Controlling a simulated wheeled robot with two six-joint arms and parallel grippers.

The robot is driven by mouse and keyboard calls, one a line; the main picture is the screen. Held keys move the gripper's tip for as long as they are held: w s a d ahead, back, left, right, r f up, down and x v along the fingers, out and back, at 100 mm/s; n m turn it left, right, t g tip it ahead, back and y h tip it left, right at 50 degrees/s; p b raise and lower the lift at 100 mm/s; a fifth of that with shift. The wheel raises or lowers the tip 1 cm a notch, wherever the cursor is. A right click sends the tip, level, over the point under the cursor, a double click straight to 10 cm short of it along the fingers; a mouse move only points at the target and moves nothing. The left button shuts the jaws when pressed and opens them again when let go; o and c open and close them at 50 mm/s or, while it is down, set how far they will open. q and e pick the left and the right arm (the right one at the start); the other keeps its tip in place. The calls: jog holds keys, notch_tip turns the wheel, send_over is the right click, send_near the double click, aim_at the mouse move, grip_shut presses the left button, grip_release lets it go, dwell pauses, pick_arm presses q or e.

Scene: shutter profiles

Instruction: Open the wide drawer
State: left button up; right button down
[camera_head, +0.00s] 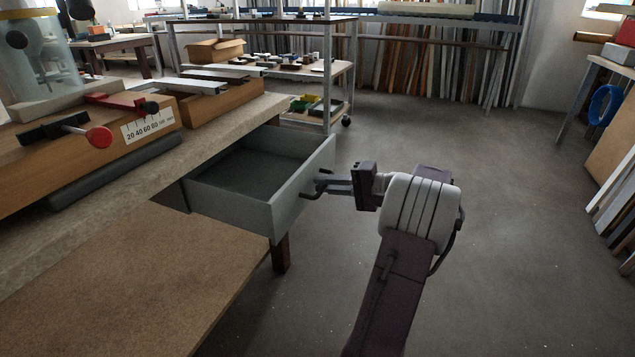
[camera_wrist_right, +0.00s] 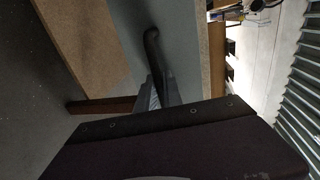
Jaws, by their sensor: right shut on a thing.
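The wide drawer (camera_head: 285,214) is grey and stands pulled out from under the workbench (camera_head: 150,200), its inside visible and empty in the head view. Its front also shows in the right wrist view (camera_wrist_right: 180,35). A dark curved handle (camera_head: 318,184) sits on the drawer front and shows in the wrist view too (camera_wrist_right: 152,48). My right gripper (camera_head: 328,184) is shut on the handle, in front of the drawer; the fingers partly hide the handle. My left gripper is not in view.
A clamp with a red knob (camera_head: 98,138) is on the bench. The floor (camera_head: 500,230) right of my arm is clear. A wheeled shelf cart (camera_head: 325,110) stands behind.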

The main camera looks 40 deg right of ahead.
jog(key=shift+f, duration=0.1)
jog(key=c, duration=1.5)
grip_release()
jog(key=p+v, duration=0.4)
jog(key=v, duration=0.5)
